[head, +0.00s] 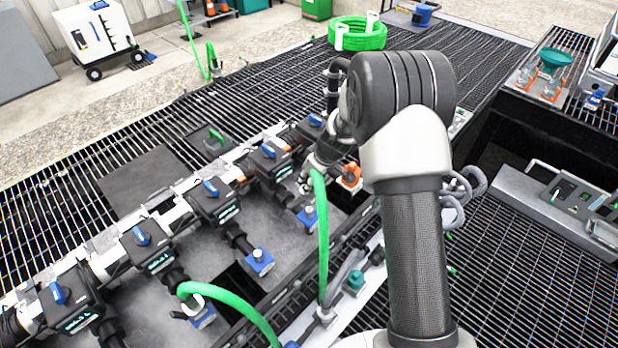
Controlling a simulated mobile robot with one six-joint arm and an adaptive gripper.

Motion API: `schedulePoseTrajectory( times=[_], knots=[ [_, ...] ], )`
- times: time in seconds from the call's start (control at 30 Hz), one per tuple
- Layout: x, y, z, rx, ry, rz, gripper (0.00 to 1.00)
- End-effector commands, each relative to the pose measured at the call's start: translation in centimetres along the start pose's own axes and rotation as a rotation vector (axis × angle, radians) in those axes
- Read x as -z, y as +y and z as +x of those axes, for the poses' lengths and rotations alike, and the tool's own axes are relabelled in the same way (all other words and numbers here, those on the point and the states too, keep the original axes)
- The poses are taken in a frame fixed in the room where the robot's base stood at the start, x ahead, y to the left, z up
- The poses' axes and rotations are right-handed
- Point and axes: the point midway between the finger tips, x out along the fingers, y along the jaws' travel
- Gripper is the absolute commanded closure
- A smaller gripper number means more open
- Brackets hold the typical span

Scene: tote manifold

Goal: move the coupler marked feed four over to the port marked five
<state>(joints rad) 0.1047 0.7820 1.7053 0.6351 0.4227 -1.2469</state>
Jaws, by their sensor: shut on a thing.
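My gripper (313,178) is at the manifold, right of the picture's centre and partly behind my own arm. It is shut at the upper end of a green hose (322,235), where the coupler sits. The coupler itself is mostly hidden by the fingers, and I cannot read its mark. The hose hangs from there down to a fitting on the pale rail. The manifold's ports run in a diagonal row. Blue-ended ports show at the near middle (260,262) and closer to my gripper (308,217). Their numbers are too small to read. I cannot tell whether the held coupler touches a port.
A second green hose (235,304) ends at a port with a white ring, lower left. Black valve bodies with blue handles (141,236) line the manifold. An orange ring (351,176) is just right of my gripper. A coiled green hose (358,37) lies behind.

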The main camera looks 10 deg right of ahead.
Motion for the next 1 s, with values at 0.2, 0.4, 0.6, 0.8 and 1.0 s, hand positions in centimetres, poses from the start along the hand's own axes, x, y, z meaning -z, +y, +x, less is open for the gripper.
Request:
schedulePoseTrajectory(
  times=[0.2,0.4,0.6,0.8,1.0],
  knots=[
    [-0.6,0.1,1.5,-0.002,0.001,-0.001,1.0],
    [-1.1,0.1,2.8,-0.002,0.002,-0.001,1.0],
    [-1.5,0.1,3.8,-0.002,0.002,0.0,1.0],
    [-2.0,0.1,4.9,-0.001,0.002,0.0,1.0],
    [-2.4,0.1,6.0,-0.002,0.002,-0.001,1.0]
  ],
)
